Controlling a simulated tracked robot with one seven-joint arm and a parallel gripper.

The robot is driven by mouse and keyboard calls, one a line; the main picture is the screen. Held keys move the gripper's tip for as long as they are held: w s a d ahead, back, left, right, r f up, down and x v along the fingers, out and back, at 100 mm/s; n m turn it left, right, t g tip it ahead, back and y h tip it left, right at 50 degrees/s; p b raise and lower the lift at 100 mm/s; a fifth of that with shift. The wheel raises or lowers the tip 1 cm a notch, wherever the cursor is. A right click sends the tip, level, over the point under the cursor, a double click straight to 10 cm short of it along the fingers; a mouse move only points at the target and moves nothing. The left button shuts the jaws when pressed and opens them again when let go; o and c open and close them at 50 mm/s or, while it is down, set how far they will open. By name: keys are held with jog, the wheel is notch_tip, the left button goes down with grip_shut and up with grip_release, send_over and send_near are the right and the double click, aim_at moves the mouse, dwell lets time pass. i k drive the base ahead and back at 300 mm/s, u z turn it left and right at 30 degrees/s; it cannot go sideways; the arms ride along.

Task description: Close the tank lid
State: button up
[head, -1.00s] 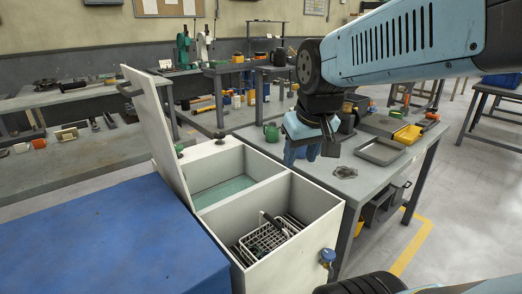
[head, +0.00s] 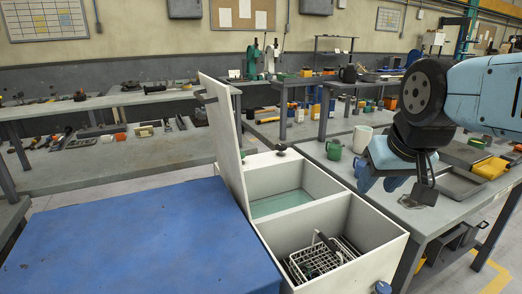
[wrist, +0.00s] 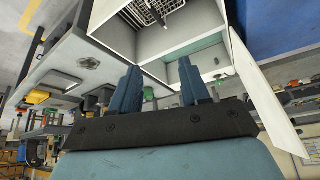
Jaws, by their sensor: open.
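The tank lid (head: 224,135) is a white panel standing open, nearly upright, at the left side of the white tank (head: 382,262). A dark handle (head: 205,97) sits on the lid's outer face near its top. The tank is open on top, with a greenish compartment behind and a basket compartment in front. My gripper (head: 396,184) is open and empty, right of the tank and apart from the lid. In the wrist view my gripper's two blue fingers (wrist: 160,88) stand apart, and the lid (wrist: 268,95) shows at the right.
A wire basket (head: 315,262) is in the tank's front compartment. A blue-topped surface (head: 130,240) lies left of the tank. A grey table on the right carries a green mug (head: 333,149), a white cup (head: 362,138) and a yellow item (head: 491,168).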

aim_at(216, 99)
jog(key=z, duration=0.05)
jog(key=k, duration=1.05)
jog(key=u, duration=0.45)
jog(key=i, duration=1.05)
jog(key=z, duration=0.05)
